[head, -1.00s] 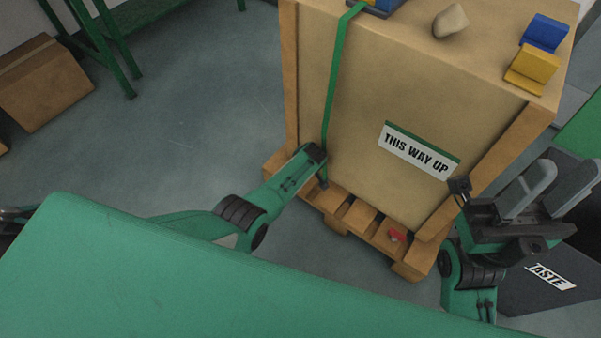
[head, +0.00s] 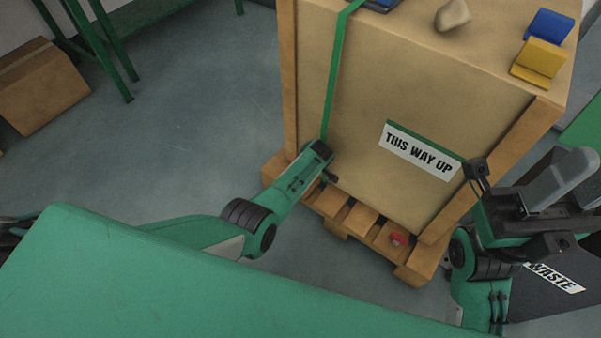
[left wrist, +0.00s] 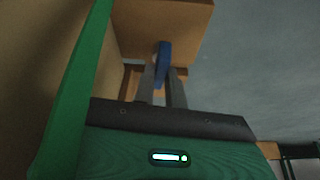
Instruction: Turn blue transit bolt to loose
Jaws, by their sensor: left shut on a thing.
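The blue transit bolt (left wrist: 163,62) shows in the left wrist view as a narrow blue handle near the wooden pallet block. My left gripper (left wrist: 161,86) has its two grey fingers shut on it, one on each side. In the head view the left arm reaches the lower edge of the crate, beside the green strap; its fingers and the bolt are hidden there. My right gripper (head: 578,186) is at the right side, near the crate's right corner. Its fingers stand apart, with nothing seen between them.
The tall crate (head: 350,115) stands on a wooden pallet (head: 356,218), with a green strap (head: 335,85) down its face. A red part (head: 399,240) sits at the pallet's right. Blue (head: 548,27) and yellow (head: 539,62) blocks lie on top. A waste bin (head: 550,295) stands at right.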

